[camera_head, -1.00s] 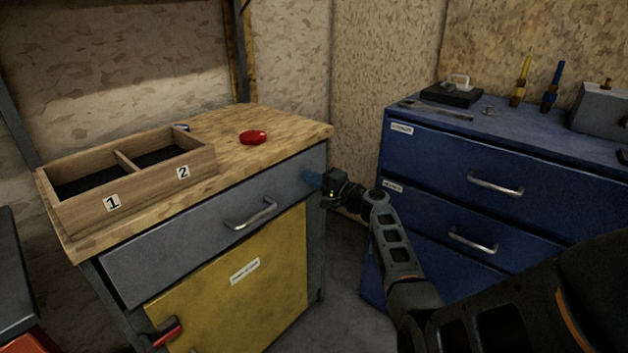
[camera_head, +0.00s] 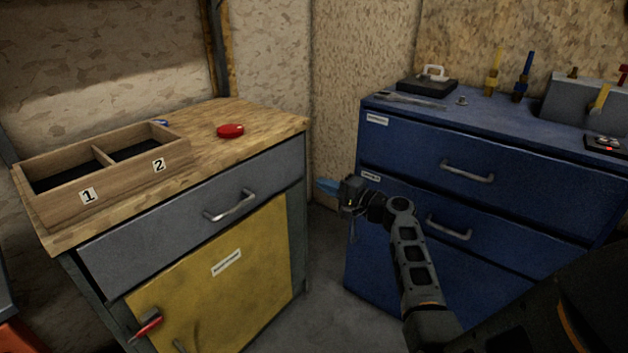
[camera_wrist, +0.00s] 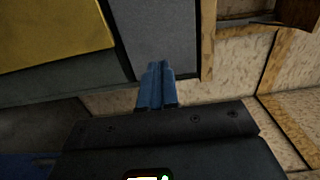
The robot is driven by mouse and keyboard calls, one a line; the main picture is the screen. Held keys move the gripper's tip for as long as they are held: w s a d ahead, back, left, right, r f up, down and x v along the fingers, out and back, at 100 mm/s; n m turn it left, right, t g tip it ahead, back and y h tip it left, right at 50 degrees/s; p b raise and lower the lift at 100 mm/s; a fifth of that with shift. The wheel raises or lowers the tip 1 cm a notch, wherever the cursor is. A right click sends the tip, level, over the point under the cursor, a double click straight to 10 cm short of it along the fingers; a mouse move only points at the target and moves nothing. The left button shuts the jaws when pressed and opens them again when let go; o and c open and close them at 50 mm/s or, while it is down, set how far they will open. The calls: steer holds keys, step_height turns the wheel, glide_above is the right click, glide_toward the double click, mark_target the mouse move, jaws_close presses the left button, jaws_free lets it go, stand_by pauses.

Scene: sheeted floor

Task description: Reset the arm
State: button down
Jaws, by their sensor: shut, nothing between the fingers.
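My gripper (camera_head: 326,186) has blue fingers and is at the end of my arm, in front of the gap between the workbench and the blue drawer cabinet. In the wrist view its blue fingers (camera_wrist: 156,84) are together with nothing between them. The arm reaches in from the lower right of the head view. The gripper appears apart from the grey drawer front (camera_head: 200,207).
The workbench (camera_head: 262,117) carries a wooden box (camera_head: 125,172) with compartments 1 and 2, and a red round object (camera_head: 230,131). The blue cabinet (camera_head: 420,148) stands right, with tools on top. A yellow door (camera_head: 215,285) is below the drawer. Floor shows between them.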

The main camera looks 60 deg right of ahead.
steer(key=shift+s+a, duration=0.15)
steer(key=shift+s, duration=0.45)
steer(key=s+a+f+n+g+p, duration=0.1)
steer(key=a+f+g, duration=0.1)
steer(key=a+f, duration=0.35)
steer(key=s+a+f+n+g+p, duration=0.1)
steer(key=a+f+n+p, duration=0.1)
steer(key=a, duration=0.7)
steer(key=s+a+f+n+g+p, duration=0.1)
steer(key=s+a+n, duration=0.1)
steer(key=s+a, duration=0.3)
steer(key=s+a+n+g+p, duration=0.1)
steer(key=s+a+n+g, duration=0.1)
steer(key=a, duration=0.6)
steer(key=s+a+r+n+t+y+p, duration=0.1)
steer(key=s+a+r+n+y+p, duration=0.1)
steer(key=s+a+r+n, duration=0.5)
steer(key=s+a+r+n+t+y+p, duration=0.2)
steer(key=s+a+r+n, duration=0.4)
steer(key=r, duration=1.1)
steer(key=s+a+p, duration=0.1)
steer(key=s+a, duration=0.3)
steer(key=shift+a+n, duration=0.25)
steer(key=shift+n, duration=0.15)
